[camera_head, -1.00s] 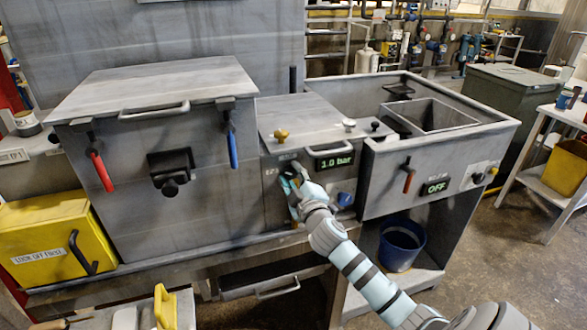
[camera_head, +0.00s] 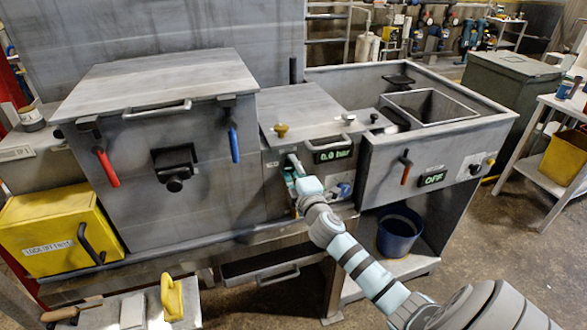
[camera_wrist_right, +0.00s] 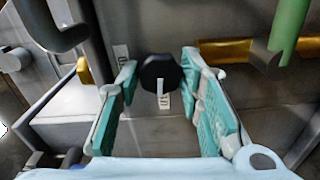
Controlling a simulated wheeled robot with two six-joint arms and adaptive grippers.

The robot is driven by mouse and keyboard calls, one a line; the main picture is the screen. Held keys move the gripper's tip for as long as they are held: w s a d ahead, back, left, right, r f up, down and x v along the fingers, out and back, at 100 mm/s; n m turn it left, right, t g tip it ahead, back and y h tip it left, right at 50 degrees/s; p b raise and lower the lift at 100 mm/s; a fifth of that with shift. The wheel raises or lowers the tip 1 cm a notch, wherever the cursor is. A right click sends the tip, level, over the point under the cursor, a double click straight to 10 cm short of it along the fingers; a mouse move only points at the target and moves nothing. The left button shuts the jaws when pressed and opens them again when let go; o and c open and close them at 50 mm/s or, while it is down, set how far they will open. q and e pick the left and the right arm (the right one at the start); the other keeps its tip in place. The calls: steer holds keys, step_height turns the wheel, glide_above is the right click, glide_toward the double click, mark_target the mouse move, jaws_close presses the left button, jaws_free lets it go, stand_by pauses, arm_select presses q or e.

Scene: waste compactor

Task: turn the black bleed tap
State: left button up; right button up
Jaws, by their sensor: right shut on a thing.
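The black bleed tap (camera_wrist_right: 158,68) is a round dark knob with a white pointer mark. In the wrist view it sits between the teal fingertips of my right gripper (camera_wrist_right: 160,77), and the white mark points down. In the head view my right gripper (camera_head: 293,168) is at the front panel of the middle unit, shut on the tap and hiding it. The display (camera_head: 332,155) just right of the gripper reads 0.0 bar. My left gripper is not in view.
A grey box with red (camera_head: 108,167) and blue (camera_head: 234,143) handles stands left of the gripper. A brass knob (camera_head: 281,130) is above it. To the right, a basin unit has a red handle (camera_head: 405,167) and an OFF display (camera_head: 433,178). A blue bucket (camera_head: 399,232) stands below.

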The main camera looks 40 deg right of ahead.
steer(key=shift+f, duration=0.1)
steer(key=o, duration=1.2)
steer(key=shift+c, duration=0.2)
steer(key=v, duration=1.2)
steer(key=shift+a, duration=0.1)
